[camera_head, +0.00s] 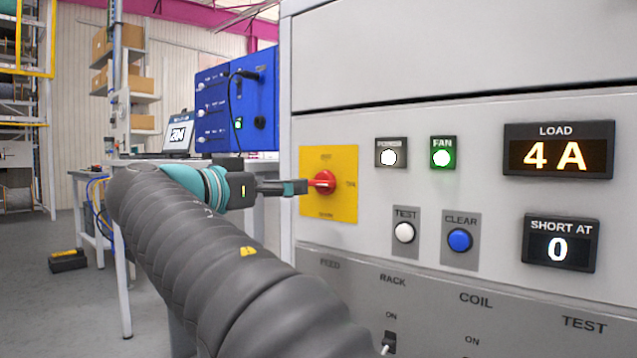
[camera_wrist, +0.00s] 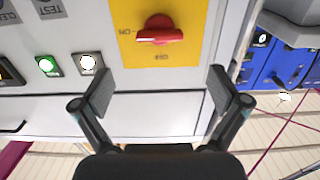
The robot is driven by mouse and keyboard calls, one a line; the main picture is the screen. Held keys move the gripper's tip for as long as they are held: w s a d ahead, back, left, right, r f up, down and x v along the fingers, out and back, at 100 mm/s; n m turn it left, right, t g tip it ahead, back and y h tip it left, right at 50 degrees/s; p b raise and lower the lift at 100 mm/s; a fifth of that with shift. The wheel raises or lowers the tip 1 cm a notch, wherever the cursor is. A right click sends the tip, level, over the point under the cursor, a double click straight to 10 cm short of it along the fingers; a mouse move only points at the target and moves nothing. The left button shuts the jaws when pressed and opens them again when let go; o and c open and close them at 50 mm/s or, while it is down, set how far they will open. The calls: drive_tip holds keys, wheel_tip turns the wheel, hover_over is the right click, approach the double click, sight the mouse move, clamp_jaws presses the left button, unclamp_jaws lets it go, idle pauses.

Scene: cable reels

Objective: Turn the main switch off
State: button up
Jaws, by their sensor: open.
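The main switch is a red rotary knob (camera_head: 323,182) on a yellow plate (camera_head: 343,211) on the grey cabinet front. In the wrist view, which is upside down, the red knob (camera_wrist: 160,31) has its bar lying level, in line with the ON label at the plate's left. The OFF label (camera_wrist: 161,56) is below the knob there. My gripper (camera_head: 297,187) faces the knob from the left in the head view. In the wrist view my gripper (camera_wrist: 162,92) has its fingers wide apart with nothing between them, and the knob shows beyond the fingertips.
Beside the plate are a white lamp button (camera_head: 388,157), a green lit FAN button (camera_head: 442,157), a white TEST button (camera_head: 404,232) and a blue CLEAR button (camera_head: 459,240). The LOAD display (camera_head: 558,154) reads 4 A. A blue unit (camera_head: 237,105) stands behind on the left.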

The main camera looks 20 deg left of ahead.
sight(314, 182)
drive_tip(key=x, duration=1)
drive_tip(key=shift+w+d+p, duration=0.15)
drive_tip(key=shift+w+p, duration=0.05)
drive_tip(key=shift+p, duration=0.1)
drive_tip(key=c, duration=1.1)
